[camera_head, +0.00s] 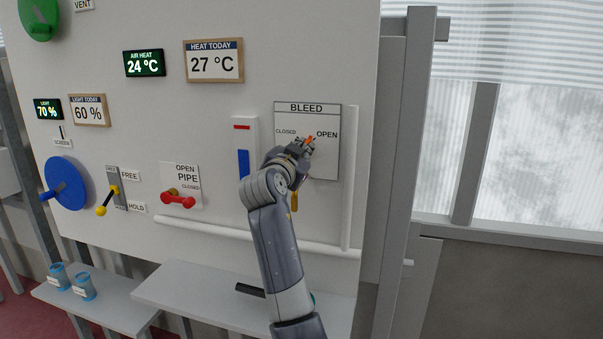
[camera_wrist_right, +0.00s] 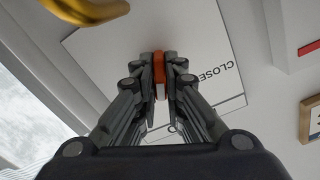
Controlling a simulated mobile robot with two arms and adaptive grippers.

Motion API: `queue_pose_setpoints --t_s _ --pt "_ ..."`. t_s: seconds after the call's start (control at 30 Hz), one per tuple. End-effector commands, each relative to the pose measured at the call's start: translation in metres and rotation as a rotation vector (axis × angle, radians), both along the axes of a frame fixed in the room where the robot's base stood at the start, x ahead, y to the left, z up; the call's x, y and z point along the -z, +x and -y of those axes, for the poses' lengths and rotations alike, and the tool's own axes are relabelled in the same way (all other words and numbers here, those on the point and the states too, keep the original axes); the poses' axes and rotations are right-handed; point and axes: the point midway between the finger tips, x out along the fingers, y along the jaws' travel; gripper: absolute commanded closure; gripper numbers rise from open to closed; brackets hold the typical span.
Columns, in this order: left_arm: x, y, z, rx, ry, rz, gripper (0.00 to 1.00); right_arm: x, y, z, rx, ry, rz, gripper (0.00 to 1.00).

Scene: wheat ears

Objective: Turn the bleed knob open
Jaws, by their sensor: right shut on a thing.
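The bleed knob (camera_head: 310,139) is a small orange piece on the white BLEED plate (camera_head: 325,165), between the words CLOSED and OPEN. My right gripper (camera_head: 303,147) is at the plate and shut on the knob, covering most of it in the head view. In the right wrist view, the orange knob (camera_wrist_right: 158,70) sits between the two fingers of my right gripper (camera_wrist_right: 160,75). The word CLOSED shows to the right of the fingers there. My left gripper is not in view.
A blue-and-red gauge (camera_head: 243,163) stands left of the plate. A white pipe (camera_head: 350,190) runs down its right side. A yellow hook-like part (camera_head: 294,201) hangs below. A red PIPE handle (camera_head: 178,199) is further left. A shelf (camera_head: 190,290) lies below the board.

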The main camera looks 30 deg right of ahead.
Motion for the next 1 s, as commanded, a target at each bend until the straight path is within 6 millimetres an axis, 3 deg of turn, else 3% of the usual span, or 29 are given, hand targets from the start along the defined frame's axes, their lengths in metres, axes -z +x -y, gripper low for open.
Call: queue_pose_setpoints --t_s 0.03,0.33,1.0 --pt "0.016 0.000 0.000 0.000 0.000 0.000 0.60 0.008 0.000 -0.001 -0.002 0.030 0.033 1.00" --pt "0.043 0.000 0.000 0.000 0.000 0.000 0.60 0.004 0.001 -0.001 -0.001 0.164 0.188 1.00" --pt "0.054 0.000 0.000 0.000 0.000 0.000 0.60 0.001 0.000 0.000 0.000 0.243 0.279 1.00"
